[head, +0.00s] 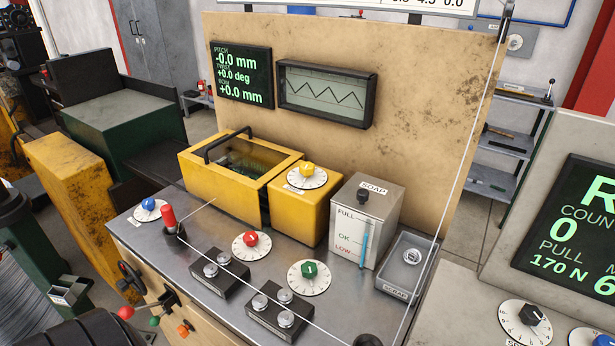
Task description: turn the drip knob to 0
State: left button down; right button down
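Several dial knobs show in the head view, and I cannot read which is the drip knob. A yellow knob (307,169) sits on a white dial on top of a yellow box, beside the grey SOAP box (372,212). A red knob (251,239) and a green knob (309,269) sit on white dials on the metal bench top. A blue knob (148,204) is on a dial at the bench's left end. The dial numbers are too small to read. Neither of my grippers is in view.
A red-topped lever (169,219) stands on the bench near a thin wire. A black knob (531,314) is on the right panel.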

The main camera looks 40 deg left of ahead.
aim_at(308, 168)
jog(key=k+j+z, duration=0.2)
jog(key=j, duration=0.2)
jog(key=j+z, duration=0.2)
jog(key=j, duration=0.25)
jog(key=k+j+z, duration=0.4)
jog(key=j, duration=0.3)
jog(key=k, duration=0.05)
